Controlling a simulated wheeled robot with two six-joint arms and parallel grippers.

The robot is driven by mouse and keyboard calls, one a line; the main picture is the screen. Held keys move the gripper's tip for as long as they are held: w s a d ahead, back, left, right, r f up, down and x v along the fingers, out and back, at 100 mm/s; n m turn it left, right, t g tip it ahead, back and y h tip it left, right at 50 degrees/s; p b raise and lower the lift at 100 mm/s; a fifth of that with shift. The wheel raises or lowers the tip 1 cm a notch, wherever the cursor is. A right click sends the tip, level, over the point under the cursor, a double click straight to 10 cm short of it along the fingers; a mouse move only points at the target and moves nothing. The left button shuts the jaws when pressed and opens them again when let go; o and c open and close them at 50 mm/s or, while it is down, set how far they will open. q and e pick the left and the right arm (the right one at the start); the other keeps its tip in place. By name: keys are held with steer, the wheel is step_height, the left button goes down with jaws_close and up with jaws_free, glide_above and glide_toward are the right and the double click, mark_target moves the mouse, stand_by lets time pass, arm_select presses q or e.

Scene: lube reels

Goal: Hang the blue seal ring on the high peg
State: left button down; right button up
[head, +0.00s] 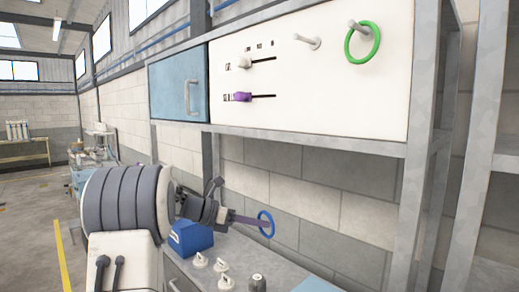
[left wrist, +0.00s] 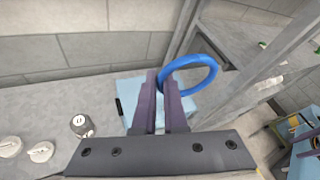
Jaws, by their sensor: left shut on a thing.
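The blue seal ring (head: 261,224) is at the fingertips of my left gripper (head: 262,222), which is shut on it above the bench. In the left wrist view the blue ring (left wrist: 203,62) sticks out to the right of the two purple fingers (left wrist: 163,85). On the white panel (head: 390,112) above are two pale pegs. One peg (head: 308,40) is bare; the other (head: 358,28), further right and slightly higher in the picture, carries a green ring (head: 348,46). My right gripper is not in view.
A blue cabinet door (head: 175,85) is left of the panel, which also has two sliders, one with a purple knob (head: 242,97). A grey shelf edge (head: 300,139) runs below the panel. A blue box (head: 190,238) and several pale knobbed parts (head: 222,265) stand on the bench.

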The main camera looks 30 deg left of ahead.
arm_select(q)
steer(key=s+d+r+n+p, duration=0.1)
steer(key=s+d+r+p, duration=0.2)
steer(key=r, duration=1.1)
steer(key=s+d+r+n+t+y+p, duration=0.15)
steer(key=s+r+p, duration=0.35)
steer(key=r, duration=0.9)
steer(key=s+d+r+h+p, duration=0.1)
steer(key=s+d+r+p, duration=0.3)
steer(key=r, duration=1)
steer(key=shift+y, duration=0.25)
steer(key=shift+w+d+f+p, duration=0.1)
steer(key=shift+w+d, duration=0.15)
steer(key=shift+w, duration=0.95)
steer(key=shift+w+d+f+p, duration=0.1)
steer(key=shift+w+d+p, duration=0.1)
steer(key=shift+w, duration=0.95)
steer(key=shift+w+d+f+p, duration=0.1)
steer(key=shift+w+d, duration=0.15)
steer(key=shift+w, duration=0.95)
steer(key=shift+w+d+f+b, duration=0.2)
steer(key=shift+w+f+b, duration=0.25)
steer(key=shift+w+f, duration=0.1)
steer(key=c, duration=0.9)
jaws_free()
steer(key=shift+a, duration=0.1)
